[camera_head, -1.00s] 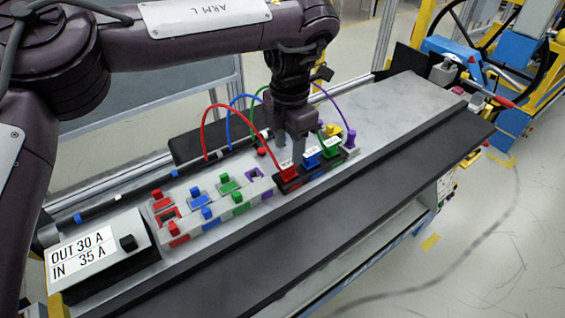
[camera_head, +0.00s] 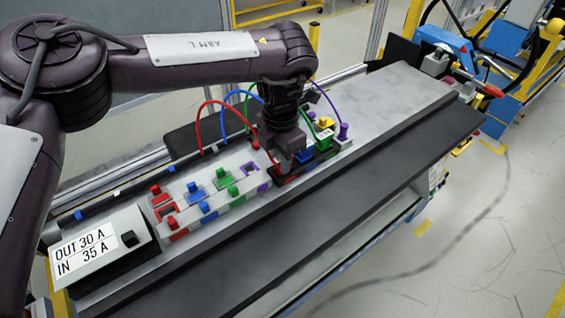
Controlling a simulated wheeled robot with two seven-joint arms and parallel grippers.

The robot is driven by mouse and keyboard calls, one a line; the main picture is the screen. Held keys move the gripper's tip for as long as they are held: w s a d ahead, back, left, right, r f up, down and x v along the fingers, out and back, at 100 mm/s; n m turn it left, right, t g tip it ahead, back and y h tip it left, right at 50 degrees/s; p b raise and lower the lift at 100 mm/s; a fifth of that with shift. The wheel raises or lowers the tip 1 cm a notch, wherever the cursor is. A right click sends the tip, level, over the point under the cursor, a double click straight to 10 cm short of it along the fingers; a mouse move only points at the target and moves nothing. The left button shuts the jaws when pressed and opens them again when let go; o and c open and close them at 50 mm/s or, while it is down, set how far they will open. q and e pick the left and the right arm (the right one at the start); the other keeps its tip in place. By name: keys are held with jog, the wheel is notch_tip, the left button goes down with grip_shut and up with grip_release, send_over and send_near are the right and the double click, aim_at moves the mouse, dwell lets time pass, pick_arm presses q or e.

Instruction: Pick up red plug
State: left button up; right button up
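A dark plug holder (camera_head: 318,160) with a row of coloured plugs sits on the grey dashboard module. The red plug, on a red cable (camera_head: 198,125), is now almost wholly hidden by my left gripper (camera_head: 284,160). This gripper points down at the left end of the holder, low over the red plug's place. Its fingertips are hidden, so I cannot tell whether they are apart or shut on the plug. The blue plug (camera_head: 303,157) and green plug (camera_head: 325,138) stand just right of the gripper. My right gripper is out of view.
A block of red, blue, green and purple sockets and switches (camera_head: 205,207) lies left of the gripper. A box labelled OUT 30 A, IN 35 A (camera_head: 100,245) stands at the near left. A purple plug (camera_head: 343,130) is at the right. The grey surface (camera_head: 395,100) beyond is clear.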

pick_arm(q)
grip_shut()
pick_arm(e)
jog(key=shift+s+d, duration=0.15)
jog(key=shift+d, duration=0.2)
pick_arm(q)
jog(key=shift+r, duration=0.1)
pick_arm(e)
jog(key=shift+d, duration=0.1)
